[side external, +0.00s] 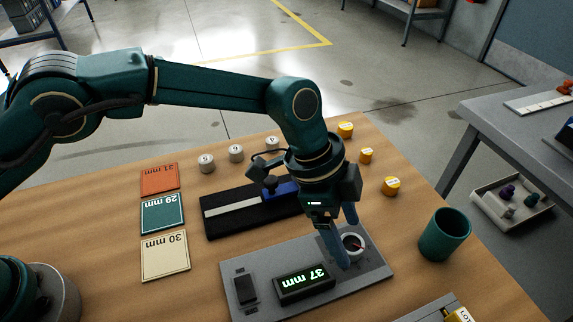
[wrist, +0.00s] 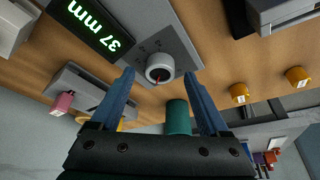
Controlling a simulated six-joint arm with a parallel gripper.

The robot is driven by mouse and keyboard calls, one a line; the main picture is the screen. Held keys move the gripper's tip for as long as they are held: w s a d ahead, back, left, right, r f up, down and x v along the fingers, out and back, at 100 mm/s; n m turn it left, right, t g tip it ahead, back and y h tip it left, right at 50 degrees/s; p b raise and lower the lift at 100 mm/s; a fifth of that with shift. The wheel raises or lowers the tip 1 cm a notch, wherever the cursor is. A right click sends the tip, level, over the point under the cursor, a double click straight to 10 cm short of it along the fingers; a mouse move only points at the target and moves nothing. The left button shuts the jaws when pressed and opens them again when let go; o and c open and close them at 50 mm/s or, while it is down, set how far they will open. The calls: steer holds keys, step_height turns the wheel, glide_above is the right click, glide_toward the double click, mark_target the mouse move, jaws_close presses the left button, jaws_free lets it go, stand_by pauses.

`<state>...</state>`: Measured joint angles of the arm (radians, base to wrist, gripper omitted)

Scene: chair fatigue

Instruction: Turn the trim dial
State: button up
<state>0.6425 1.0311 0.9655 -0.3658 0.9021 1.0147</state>
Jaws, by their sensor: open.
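The trim dial (side external: 353,243) is a pale round knob with a red pointer line, on the right part of a grey panel (side external: 375,270). The panel's display (side external: 304,283) reads 37 mm in green. My gripper (side external: 347,243) is open, pointing down over the dial. In the wrist view the dial (wrist: 160,68) shows between the two blue fingertips (wrist: 159,75), with a gap on each side. The side view has one finger partly in front of the dial. I cannot tell whether the fingertips are level with the dial.
A black switch (side external: 245,289) sits at the panel's left end. A green cup (side external: 444,236) stands to the right. Behind the panel lies a black fixture (side external: 228,211) with a pale strip. White and yellow weights (side external: 391,186) and labelled tiles (side external: 164,255) stand around it.

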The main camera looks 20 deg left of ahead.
steer(key=shift+x, duration=0.8)
jaws_close()
